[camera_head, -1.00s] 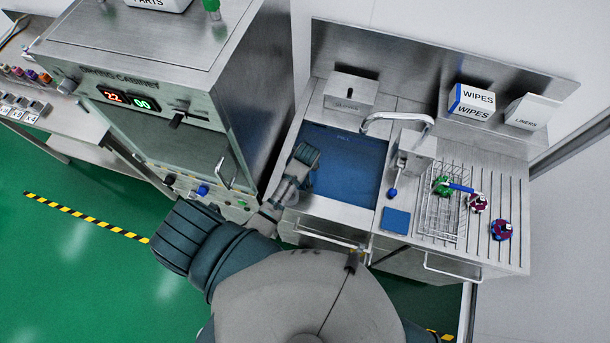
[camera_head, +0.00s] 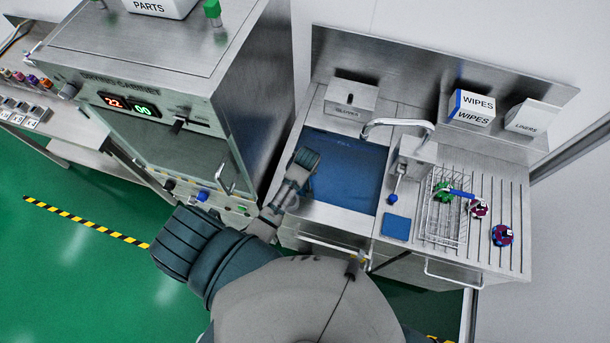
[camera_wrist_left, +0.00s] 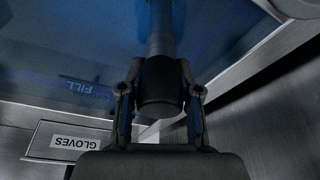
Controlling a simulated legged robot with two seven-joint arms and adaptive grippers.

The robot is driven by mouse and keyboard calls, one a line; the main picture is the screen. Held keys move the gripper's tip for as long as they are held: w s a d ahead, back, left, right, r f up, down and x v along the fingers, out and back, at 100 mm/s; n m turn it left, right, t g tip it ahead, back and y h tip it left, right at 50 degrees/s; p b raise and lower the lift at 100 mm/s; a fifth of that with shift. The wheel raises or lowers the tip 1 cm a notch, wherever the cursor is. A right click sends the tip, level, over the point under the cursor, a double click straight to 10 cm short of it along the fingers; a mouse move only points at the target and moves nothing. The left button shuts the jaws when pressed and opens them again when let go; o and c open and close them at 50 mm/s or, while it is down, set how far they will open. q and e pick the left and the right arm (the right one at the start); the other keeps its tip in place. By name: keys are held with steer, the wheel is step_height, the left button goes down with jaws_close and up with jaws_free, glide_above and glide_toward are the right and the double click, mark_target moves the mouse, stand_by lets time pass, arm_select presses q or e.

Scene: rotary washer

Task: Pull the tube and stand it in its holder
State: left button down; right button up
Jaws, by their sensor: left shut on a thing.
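My left gripper (camera_wrist_left: 160,95) is shut on the dark, thick end of the tube (camera_wrist_left: 160,78) in the left wrist view. One finger is on each side of it. The tube's thinner grey shaft runs from there over the blue sink basin (camera_head: 349,170). I cannot tell how deep the shaft reaches. In the head view my left wrist (camera_head: 303,165) is over the left side of the basin and hides the fingertips and the tube. I cannot pick out the tube's holder. My right gripper is not in view.
A faucet (camera_head: 397,124) stands at the basin's right edge. A gloves box (camera_head: 350,98) is behind the basin. A wire rack (camera_head: 440,222) and small coloured parts are on the ribbed drainboard to the right. The drying cabinet (camera_head: 160,110) rises close on the left.

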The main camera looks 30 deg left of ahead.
arm_select(q)
step_height(320, 180, up, 9)
steer(key=shift+r, duration=3.45)
